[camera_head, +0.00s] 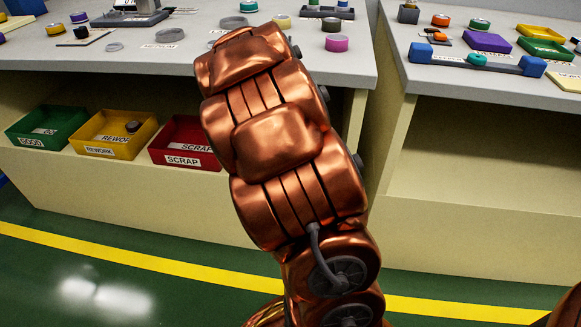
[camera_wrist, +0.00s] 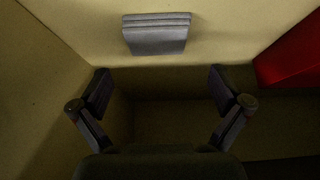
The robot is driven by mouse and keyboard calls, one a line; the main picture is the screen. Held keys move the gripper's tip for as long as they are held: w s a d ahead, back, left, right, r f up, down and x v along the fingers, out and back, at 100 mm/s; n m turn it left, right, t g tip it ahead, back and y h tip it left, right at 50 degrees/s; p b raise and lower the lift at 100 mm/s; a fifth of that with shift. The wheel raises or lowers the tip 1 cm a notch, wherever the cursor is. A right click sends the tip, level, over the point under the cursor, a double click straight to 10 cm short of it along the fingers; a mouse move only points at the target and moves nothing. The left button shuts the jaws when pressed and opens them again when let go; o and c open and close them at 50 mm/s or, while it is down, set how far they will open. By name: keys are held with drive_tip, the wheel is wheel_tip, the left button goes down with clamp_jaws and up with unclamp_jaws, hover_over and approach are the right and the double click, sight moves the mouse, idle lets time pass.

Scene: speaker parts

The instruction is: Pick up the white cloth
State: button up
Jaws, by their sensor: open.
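In the wrist view, a pale grey folded piece (camera_wrist: 156,36) with layered edges lies at top centre. It looks like the white cloth in shade. My gripper (camera_wrist: 160,80) is open and empty, with its two fingers spread wide apart. In the picture, the cloth is above the gap between the fingertips, and no finger appears to touch it. In the head view my arm covers the middle. The gripper and the cloth are not visible there.
A red bin (camera_wrist: 292,48) is at the right of the wrist view. In the head view, green (camera_head: 47,126), yellow (camera_head: 108,132) and red SCRAP (camera_head: 185,143) bins stand on the shelf under the worktable (camera_head: 180,62). Several parts lie on the tabletops.

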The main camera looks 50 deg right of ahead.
drive_tip(key=shift+s+b+x, duration=0.2)
drive_tip(key=shift+b+x, duration=1.8)
drive_tip(key=shift+x, duration=2.05)
drive_tip(key=c, duration=0.9)
